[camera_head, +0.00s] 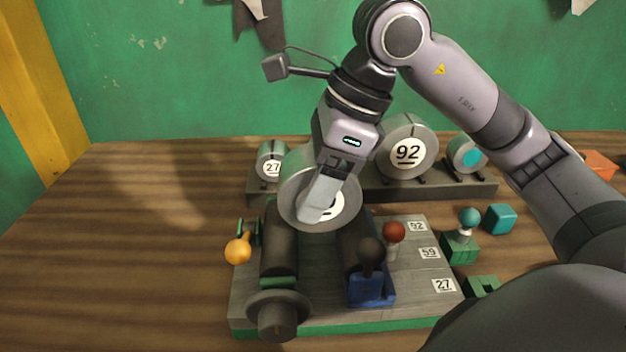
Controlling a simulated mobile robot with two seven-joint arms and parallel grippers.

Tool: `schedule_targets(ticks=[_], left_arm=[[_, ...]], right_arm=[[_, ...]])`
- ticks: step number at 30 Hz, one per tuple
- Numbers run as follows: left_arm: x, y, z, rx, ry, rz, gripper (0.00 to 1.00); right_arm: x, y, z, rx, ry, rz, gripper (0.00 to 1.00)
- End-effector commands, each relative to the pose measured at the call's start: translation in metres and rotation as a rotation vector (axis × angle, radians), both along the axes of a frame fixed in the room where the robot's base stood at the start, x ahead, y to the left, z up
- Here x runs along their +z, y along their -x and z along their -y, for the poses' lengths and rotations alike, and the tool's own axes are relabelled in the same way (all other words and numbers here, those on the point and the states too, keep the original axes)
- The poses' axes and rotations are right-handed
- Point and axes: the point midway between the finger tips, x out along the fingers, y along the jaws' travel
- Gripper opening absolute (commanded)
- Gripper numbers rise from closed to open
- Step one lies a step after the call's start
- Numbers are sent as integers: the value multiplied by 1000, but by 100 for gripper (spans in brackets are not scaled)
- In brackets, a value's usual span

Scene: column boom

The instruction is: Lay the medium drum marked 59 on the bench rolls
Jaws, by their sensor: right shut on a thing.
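My right gripper (320,205) is shut on a grey drum (300,190), with a finger across its front face. The finger hides most of the drum's white label, so its number cannot be read. The drum is over the far part of two dark bench rolls (280,242). I cannot tell whether it touches them. The rolls sit on a grey bench plate (415,288) with a green edge and printed labels 92, 59 and 27. My left gripper is not in view.
Behind, a grey rack (486,188) bears a small drum marked 27 (271,164), a large drum marked 92 (408,148) and a drum with a teal dot (468,154). Orange (238,250), black (370,251) and red (394,232) knobs stand near the rolls. The table's left is clear.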

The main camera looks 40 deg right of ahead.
Motion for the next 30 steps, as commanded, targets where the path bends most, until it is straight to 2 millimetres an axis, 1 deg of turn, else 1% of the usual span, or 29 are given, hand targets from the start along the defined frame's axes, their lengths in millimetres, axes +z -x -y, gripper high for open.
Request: schedule_targets(ticks=[13,30], left_arm=[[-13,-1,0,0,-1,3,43],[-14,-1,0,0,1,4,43]], right_arm=[[-15,0,0,0,0,1,25],[-16,0,0,0,0,1,25]])
